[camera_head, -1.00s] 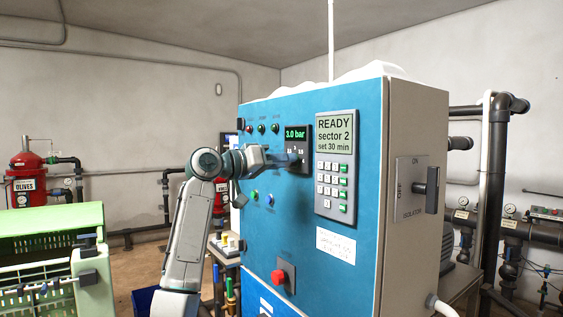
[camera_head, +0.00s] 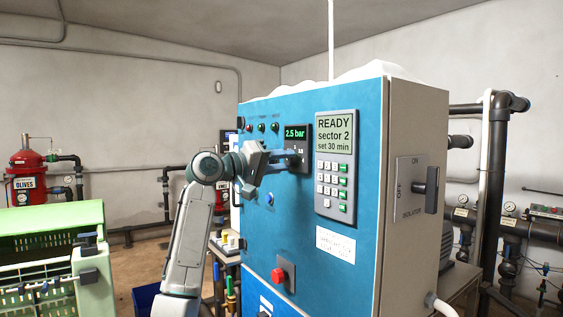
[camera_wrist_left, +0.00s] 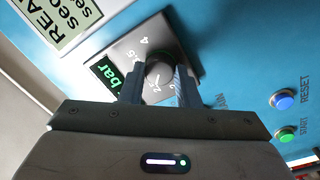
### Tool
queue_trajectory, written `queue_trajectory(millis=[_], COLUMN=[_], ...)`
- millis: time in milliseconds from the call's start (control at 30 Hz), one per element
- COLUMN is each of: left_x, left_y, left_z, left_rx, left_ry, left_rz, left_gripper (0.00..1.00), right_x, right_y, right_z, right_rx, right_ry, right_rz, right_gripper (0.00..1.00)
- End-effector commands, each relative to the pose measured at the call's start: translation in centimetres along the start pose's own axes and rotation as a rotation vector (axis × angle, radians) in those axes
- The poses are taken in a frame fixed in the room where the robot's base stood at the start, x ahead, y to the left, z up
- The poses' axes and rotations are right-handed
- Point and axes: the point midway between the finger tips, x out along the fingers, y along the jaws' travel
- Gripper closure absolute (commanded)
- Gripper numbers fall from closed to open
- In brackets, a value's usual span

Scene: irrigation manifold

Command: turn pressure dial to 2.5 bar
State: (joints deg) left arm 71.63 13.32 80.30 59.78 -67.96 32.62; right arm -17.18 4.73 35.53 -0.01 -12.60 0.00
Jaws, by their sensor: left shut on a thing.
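The pressure dial is a dark round knob (camera_wrist_left: 159,72) on a grey plate (camera_wrist_left: 133,50) with printed numbers, on the blue cabinet's front. My left gripper (camera_wrist_left: 160,88) is shut on the knob, one finger on each side of it. In the head view my left gripper (camera_head: 290,158) reaches the plate and hides the knob. The small display above the dial (camera_head: 296,132) reads 2.5 bar in green. In the left wrist view the display (camera_wrist_left: 106,73) is partly covered by a finger. My right gripper is not in view.
The keypad panel (camera_head: 336,165) beside the dial reads READY, sector 2, set 30 min. A red button (camera_head: 279,276) sits lower on the blue cabinet (camera_head: 340,285). Blue (camera_wrist_left: 284,102) and green (camera_wrist_left: 286,135) buttons are near my wrist. A green crate (camera_head: 40,245) stands at left.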

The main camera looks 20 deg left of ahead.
Motion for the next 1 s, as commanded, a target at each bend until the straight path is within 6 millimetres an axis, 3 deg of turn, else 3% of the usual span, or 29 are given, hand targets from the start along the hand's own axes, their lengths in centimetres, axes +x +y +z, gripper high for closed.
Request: queue_trajectory(millis=[300, 333, 433, 767, 1000], left_x=[0.0, 0.0, 0.0, -0.3, -4.1], left_y=[0.0, 0.0, 0.0, -0.1, -0.5], left_z=[0.0, 0.0, 0.0, 0.0, 0.2], left_rx=[0.000, 0.000, 0.000, 0.001, 0.005], left_ry=[0.001, 0.001, 0.001, 0.001, 0.003], left_rz=[0.000, 0.000, 0.000, 0.000, -0.001], left_gripper=[0.94, 0.67, 0.49, 0.49, 0.49], right_x=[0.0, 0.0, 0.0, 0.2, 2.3], right_y=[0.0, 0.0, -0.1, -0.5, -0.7], right_z=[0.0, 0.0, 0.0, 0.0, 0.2], right_rx=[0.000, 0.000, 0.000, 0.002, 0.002], right_ry=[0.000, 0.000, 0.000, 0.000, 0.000], right_rz=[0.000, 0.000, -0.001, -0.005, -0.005], right_gripper=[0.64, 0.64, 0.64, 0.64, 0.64])
